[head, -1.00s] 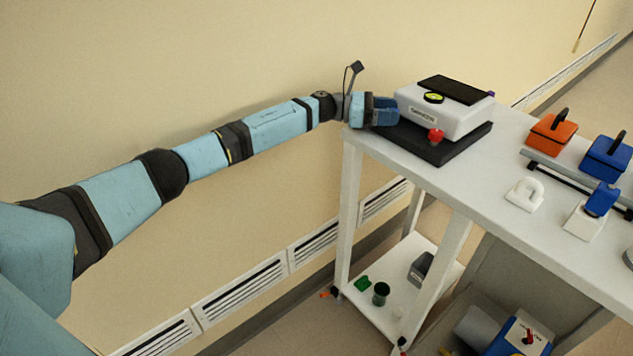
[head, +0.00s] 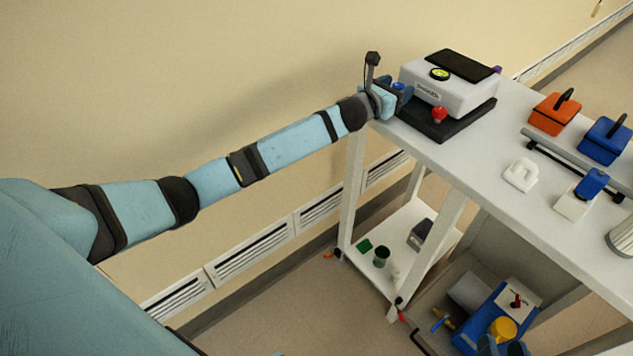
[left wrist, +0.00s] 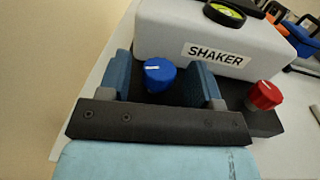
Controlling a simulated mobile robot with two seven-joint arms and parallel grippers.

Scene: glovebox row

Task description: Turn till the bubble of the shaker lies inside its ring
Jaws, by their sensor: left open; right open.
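The shaker (head: 449,92) is a pale grey box on a black base at the table's far left corner. Its round yellow-green bubble level (head: 440,74) sits on top; the bubble's place in the ring is too small to tell. In the left wrist view the level (left wrist: 225,13) is partly visible at the top edge. A blue knob (left wrist: 159,72) with a white mark stands between the fingers of my open left gripper (left wrist: 166,82); contact is unclear. A red knob (left wrist: 264,95) is to the right. My right gripper (head: 503,346) seems to show at the bottom edge, mostly cut off.
An orange box (head: 554,114) and a blue box (head: 603,140) with handles stand on the table to the right. The wall runs close behind my left arm.

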